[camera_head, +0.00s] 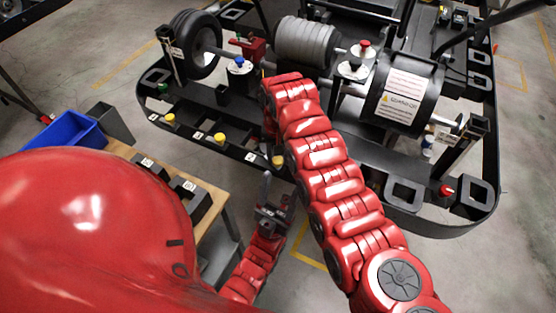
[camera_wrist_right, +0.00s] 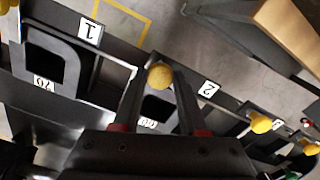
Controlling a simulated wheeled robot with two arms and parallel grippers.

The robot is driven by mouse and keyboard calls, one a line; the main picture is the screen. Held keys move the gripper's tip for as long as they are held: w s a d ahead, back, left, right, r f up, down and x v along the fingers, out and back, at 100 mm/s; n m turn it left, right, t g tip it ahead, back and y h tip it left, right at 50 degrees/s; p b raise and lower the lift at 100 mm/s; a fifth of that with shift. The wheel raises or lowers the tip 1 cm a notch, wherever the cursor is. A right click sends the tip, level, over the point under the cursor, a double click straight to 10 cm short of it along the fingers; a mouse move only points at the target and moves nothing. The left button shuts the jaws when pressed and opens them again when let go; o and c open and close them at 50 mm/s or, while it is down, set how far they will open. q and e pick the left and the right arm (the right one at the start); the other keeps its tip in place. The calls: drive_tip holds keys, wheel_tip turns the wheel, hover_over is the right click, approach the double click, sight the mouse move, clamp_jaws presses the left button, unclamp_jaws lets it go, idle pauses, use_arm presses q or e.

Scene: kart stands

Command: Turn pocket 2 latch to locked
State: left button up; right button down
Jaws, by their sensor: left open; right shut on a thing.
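The pocket 2 latch has a yellow knob (camera_wrist_right: 160,76), which lies between the fingertips of my right gripper (camera_wrist_right: 159,84) in the right wrist view. The gripper is shut on it. The label 2 (camera_wrist_right: 209,89) is just right of the knob; the label 1 (camera_wrist_right: 90,30) is farther left. Whether the latch is locked cannot be read. My left gripper (camera_head: 279,188) is open and empty, below the stand's edge.
A black wheel (camera_head: 196,44), a grey roll (camera_head: 306,42) and a labelled black drum (camera_head: 402,93) are on the stand. A wooden table with a blue bin (camera_head: 73,133) is at left.

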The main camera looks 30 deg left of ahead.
drive_tip(key=m+b, duration=0.3)
drive_tip(key=shift+w+f+m, duration=0.1)
drive_tip(key=shift+f+m, duration=0.05)
drive_tip(key=shift+m, duration=0.25)
drive_tip(key=m+b, duration=0.2)
drive_tip(key=shift+m, duration=0.4)
drive_tip(key=m+b, duration=0.1)
drive_tip(key=m, duration=0.2)
drive_tip(key=shift+b, duration=0.4)
drive_tip(key=shift+r+m+b, duration=0.2)
drive_tip(key=shift+m+b, duration=0.45)
drive_tip(key=shift+m, duration=1.45)
drive_tip(key=shift+c, duration=2.2)
unclamp_jaws()
